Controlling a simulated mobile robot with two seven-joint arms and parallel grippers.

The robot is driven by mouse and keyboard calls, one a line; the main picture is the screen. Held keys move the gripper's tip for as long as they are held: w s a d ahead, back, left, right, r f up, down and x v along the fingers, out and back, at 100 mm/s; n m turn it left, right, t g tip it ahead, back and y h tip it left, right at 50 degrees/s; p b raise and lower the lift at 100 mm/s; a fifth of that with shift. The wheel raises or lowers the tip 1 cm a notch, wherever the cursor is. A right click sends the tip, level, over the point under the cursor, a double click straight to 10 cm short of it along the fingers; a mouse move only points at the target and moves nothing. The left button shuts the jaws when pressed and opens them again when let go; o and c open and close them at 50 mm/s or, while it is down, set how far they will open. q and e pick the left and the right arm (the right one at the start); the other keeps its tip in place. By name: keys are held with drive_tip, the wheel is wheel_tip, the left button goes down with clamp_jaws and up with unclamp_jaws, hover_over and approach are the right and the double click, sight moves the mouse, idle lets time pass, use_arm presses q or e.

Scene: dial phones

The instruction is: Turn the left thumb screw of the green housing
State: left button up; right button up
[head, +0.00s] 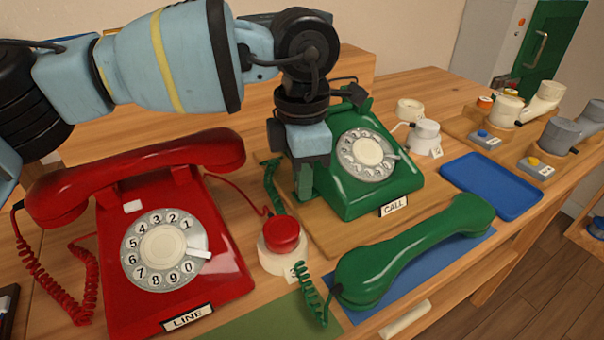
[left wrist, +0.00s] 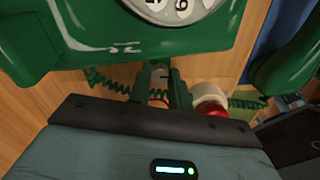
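The green phone housing (head: 372,180) with its rotary dial stands on a wooden board; its front also fills the top of the left wrist view (left wrist: 130,45). My left gripper (head: 304,182) points down at the housing's left side, close against it. In the left wrist view its fingers (left wrist: 160,88) stand apart below the housing's edge, with a small grey piece (left wrist: 161,73) between their tips. I cannot tell whether that piece is the left thumb screw or whether the fingers touch it. The gripper hides that side in the head view. My right gripper is not in view.
A red phone (head: 165,235) stands at the left. A red button on a white base (head: 282,240) is just in front of my gripper. The green handset (head: 415,248) lies on a blue mat in front. A blue tray (head: 490,186) lies to the right.

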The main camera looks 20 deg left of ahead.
use_arm(q)
clamp_jaws()
